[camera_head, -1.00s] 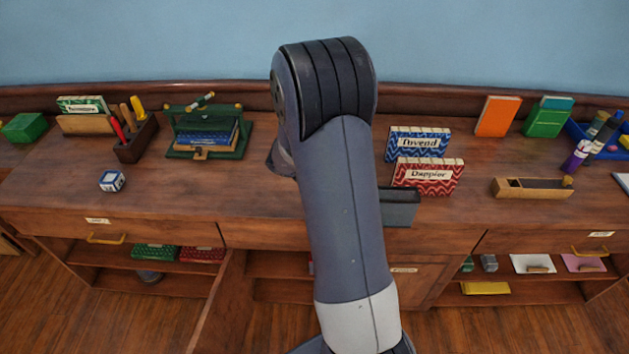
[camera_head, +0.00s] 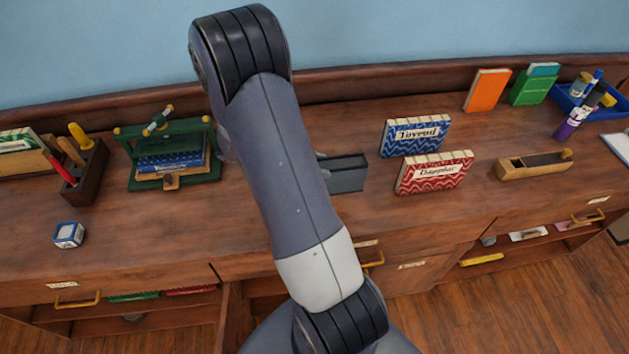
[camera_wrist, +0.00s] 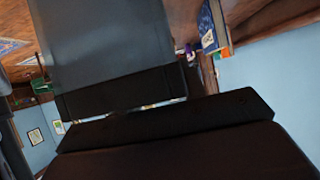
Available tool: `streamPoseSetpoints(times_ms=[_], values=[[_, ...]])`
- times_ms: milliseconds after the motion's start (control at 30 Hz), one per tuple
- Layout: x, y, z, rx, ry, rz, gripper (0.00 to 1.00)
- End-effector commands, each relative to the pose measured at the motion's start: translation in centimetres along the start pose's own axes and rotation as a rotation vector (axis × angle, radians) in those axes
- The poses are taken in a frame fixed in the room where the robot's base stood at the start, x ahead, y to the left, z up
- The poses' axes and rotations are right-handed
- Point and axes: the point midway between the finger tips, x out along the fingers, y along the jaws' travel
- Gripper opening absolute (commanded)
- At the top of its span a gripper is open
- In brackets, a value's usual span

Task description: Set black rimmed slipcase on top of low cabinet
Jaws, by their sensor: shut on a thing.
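The black rimmed slipcase (camera_head: 345,172) is a grey box with a darker edge. In the head view it shows just right of my arm, over the wooden top, partly hidden by the arm. In the wrist view the slipcase (camera_wrist: 105,45) is a large grey slab with a black band along its lower edge. My gripper (camera_wrist: 165,122) shows dark there and is shut on it; in the head view my arm hides the gripper. The low cabinet (camera_head: 180,230) is long, brown wood with drawers and open shelves. I cannot tell whether the slipcase touches the top.
A blue patterned box (camera_head: 415,134) and a red one (camera_head: 434,173) stand close right of the slipcase. A green press (camera_head: 172,157), tool block (camera_head: 87,172) and small cube (camera_head: 68,235) are left. The front middle top is bare.

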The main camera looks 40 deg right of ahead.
Motion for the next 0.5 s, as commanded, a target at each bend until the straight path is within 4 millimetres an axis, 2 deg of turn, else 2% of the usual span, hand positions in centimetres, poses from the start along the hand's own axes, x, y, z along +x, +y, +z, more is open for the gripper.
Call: streamPoseSetpoints(times_ms=[500], values=[[2.6,0.0,4.8,-0.002,0.001,0.000,0.01]])
